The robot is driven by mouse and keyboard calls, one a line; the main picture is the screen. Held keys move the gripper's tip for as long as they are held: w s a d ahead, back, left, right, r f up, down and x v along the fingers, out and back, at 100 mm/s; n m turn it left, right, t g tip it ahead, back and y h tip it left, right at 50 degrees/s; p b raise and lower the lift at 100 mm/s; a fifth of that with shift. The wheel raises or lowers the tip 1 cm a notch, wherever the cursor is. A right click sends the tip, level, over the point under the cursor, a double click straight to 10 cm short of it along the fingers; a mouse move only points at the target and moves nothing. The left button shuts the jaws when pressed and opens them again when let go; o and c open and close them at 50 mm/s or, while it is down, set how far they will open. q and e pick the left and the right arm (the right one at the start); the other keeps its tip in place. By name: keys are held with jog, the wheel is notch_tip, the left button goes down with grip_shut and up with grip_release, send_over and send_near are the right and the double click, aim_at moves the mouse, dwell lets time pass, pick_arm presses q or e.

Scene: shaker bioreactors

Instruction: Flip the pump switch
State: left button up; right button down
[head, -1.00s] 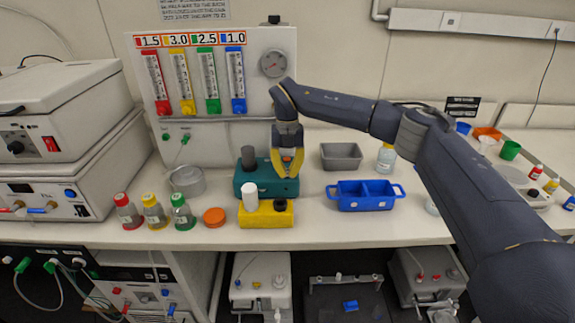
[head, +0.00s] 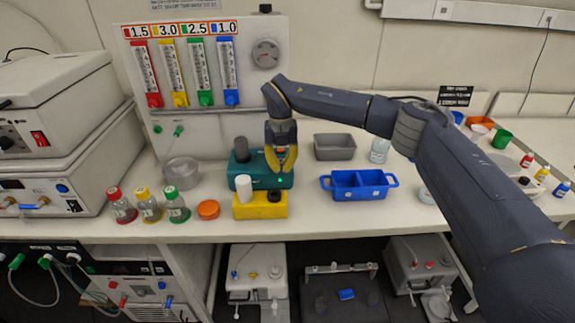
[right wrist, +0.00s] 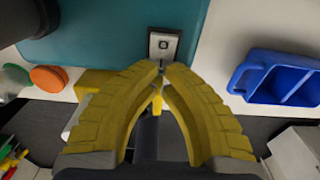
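The teal pump box (head: 244,168) stands on the bench behind a yellow box, with a dark grey cylinder (head: 241,149) on its left. A small green light (head: 280,180) shows on its front. In the right wrist view, a grey switch plate with a dark square (right wrist: 163,45) sits on the teal surface. My right gripper (head: 281,171) is in front of the pump, its yellow fingers pointing down. In the right wrist view its fingertips (right wrist: 164,68) meet just below the switch plate, with nothing seen between them. I cannot tell whether they touch it. My left gripper is out of view.
The yellow box (head: 260,208) with a white cylinder and black knob stands in front of the pump. A blue divided tray (head: 359,194) and grey bin (head: 334,146) are to the right. Capped bottles (head: 149,208) and an orange lid (head: 208,209) stand left.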

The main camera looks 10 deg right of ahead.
jog(key=shift+r, duration=0.8)
jog(key=shift+r, duration=0.65)
notch_tip(320, 180, up, 13)
jog(key=s, duration=0.1)
jog(key=shift+s+a+f, duration=0.15)
jog(key=shift+s+a, duration=0.05)
jog(key=shift+s, duration=0.15)
